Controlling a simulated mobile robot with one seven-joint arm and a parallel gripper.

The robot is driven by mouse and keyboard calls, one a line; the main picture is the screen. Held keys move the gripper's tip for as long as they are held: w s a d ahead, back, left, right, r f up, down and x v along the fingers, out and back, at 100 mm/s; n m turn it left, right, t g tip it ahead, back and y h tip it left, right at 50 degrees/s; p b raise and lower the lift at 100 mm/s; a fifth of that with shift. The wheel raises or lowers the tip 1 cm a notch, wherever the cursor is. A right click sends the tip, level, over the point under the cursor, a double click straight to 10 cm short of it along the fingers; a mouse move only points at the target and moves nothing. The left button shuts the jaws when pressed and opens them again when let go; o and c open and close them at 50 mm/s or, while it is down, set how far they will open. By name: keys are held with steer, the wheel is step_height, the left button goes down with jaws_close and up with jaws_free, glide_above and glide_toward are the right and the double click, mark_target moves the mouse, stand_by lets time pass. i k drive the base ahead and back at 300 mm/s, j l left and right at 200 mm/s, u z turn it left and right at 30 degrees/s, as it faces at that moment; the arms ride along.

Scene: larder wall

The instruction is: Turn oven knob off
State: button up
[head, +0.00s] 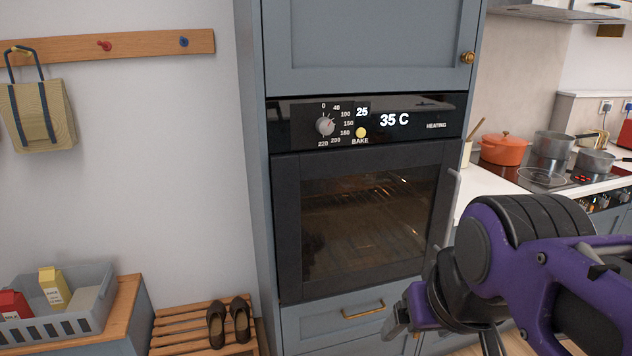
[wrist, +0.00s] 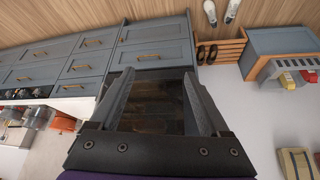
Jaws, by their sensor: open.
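The oven knob (head: 325,126) is a round grey dial on the black control panel (head: 285,127), at the left of the display. A small reddish mark shows at its upper right, toward the higher numbers past 0. The display (head: 394,119) reads 35 C with HEATING, and a yellow BAKE lamp (head: 361,132) glows. The oven door (head: 288,230) is shut. My gripper (head: 397,318) is low and right of the knob, in front of the oven and apart from the knob. In the wrist view my gripper (wrist: 157,88) is open and empty, with the dark oven window behind it.
A vertical metal handle (head: 447,205) stands at the oven door's right. A drawer handle (head: 362,309) is below. At right are an orange pot (head: 503,148) and steel pans on a hob. At left are a crate (head: 75,325) and a shoe rack (head: 180,315).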

mark_target(324, 125)
steer(key=l+u, duration=0.15)
steer(key=l, duration=0.3)
steer(key=k+l+u, duration=0.15)
steer(key=l, duration=0.3)
steer(key=l+u, duration=0.1)
steer(key=l, duration=0.3)
steer(key=k+l+u, duration=0.15)
steer(key=l, duration=0.3)
steer(key=k+l+u, duration=0.15)
steer(key=l, duration=0.25)
steer(key=k+l+u, duration=0.15)
steer(key=l, duration=0.25)
steer(key=k+l+u, duration=0.15)
steer(key=l, duration=0.2)
